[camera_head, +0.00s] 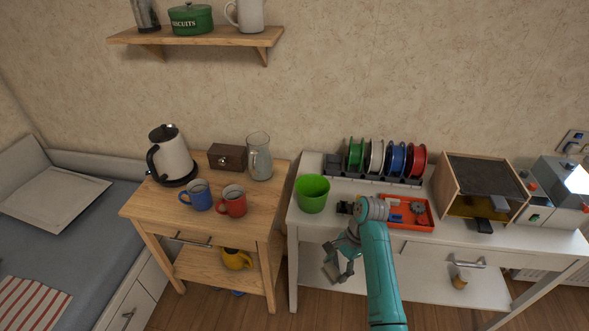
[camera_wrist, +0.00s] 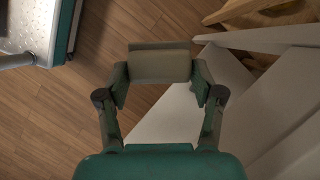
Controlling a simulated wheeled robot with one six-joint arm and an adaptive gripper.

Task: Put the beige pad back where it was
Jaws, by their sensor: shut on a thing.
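The beige pad (camera_wrist: 160,66) is a small block held crosswise between the two fingertips of my gripper (camera_wrist: 161,82) in the wrist view. My gripper is shut on it. In the head view my gripper (camera_head: 338,268) hangs in front of the white table, below its top and left of the teal arm. The pad (camera_head: 330,272) shows there only in part beside the fingers. The wrist view shows wooden floor and white furniture panels beyond the pad. I cannot tell which spot the pad came from.
The white table (camera_head: 310,229) holds a green cup (camera_head: 312,193), an orange tray (camera_head: 425,224), a rack of spools (camera_head: 385,160) and a wooden box (camera_head: 480,180). A wooden cart (camera_head: 215,228) with mugs and a kettle (camera_head: 171,155) stands left. A paper cup (camera_head: 460,281) sits on the lower shelf.

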